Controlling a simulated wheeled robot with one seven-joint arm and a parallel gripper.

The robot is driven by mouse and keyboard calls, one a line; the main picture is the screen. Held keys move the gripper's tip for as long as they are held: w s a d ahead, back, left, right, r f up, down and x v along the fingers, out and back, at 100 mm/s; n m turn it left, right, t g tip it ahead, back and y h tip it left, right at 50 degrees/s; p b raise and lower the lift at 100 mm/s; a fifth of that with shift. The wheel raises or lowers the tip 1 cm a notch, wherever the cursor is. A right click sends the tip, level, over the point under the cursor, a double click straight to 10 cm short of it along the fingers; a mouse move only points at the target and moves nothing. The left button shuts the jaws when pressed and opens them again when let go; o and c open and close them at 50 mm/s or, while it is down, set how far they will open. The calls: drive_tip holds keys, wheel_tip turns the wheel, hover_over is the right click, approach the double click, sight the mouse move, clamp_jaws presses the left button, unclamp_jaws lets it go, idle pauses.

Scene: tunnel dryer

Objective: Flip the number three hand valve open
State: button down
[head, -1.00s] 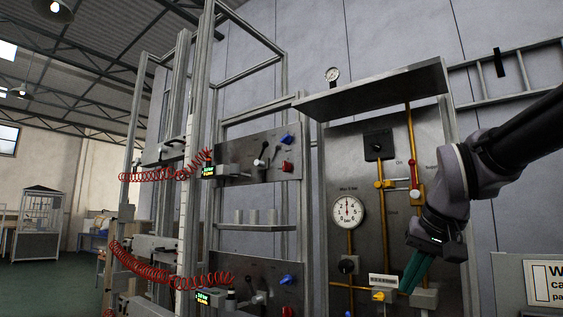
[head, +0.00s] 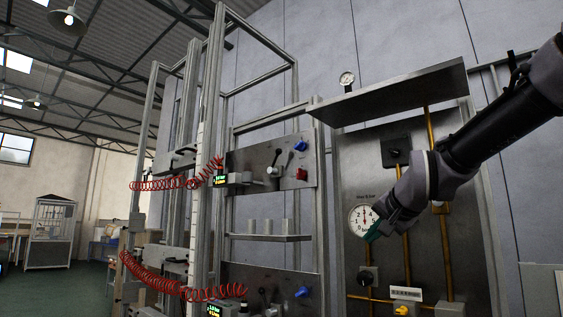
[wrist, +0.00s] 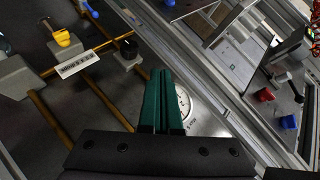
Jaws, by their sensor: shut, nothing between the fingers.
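I see no number that marks a hand valve as three. On the right pipe panel, a yellow handle (head: 402,308) sits low and also shows in the wrist view (wrist: 63,38). Black knobs sit above it at the lower left (head: 366,277) and near the top (head: 397,151). On the upper left panel are a black lever (head: 275,157), a blue knob (head: 300,146) and a red knob (head: 301,174). My gripper (head: 371,236) has green fingers, shut and empty, in front of the lower edge of the round gauge (head: 357,214). My arm hides part of the pipe panel.
A metal shelf (head: 395,92) juts out above the pipe panel. Upright aluminium frame posts (head: 208,170) and coiled red hoses (head: 165,185) stand to the left. A lower panel carries another blue knob (head: 302,292). Open floor (head: 60,288) shows at far left.

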drive_tip(key=w+a+r+m+t+y, duration=0.1)
drive_tip(key=w+a+r+m+t, duration=0.4)
drive_tip(key=a+r, duration=0.3)
drive_tip(key=w+a+r+m+t+y, duration=0.1)
drive_tip(key=w+a+r+m+t, duration=0.4)
drive_tip(key=w+a+r, duration=0.2)
wheel_tip(320, 180, up, 3)
drive_tip(key=shift+a+f+m, duration=0.1)
drive_tip(key=shift+a+m, duration=0.3)
drive_tip(key=shift+a, duration=0.55)
approach(281, 160)
drive_tip(key=shift+w+d, duration=0.4)
drive_tip(key=shift+d, duration=0.3)
drive_tip(key=a, duration=0.1)
drive_tip(key=w+a+r, duration=0.1)
drive_tip(key=a+r, duration=0.1)
drive_tip(key=shift+w+a+r, duration=0.1)
drive_tip(key=shift+w+r, duration=0.1)
drive_tip(key=shift+w, duration=0.1)
drive_tip(key=shift+y, duration=0.4)
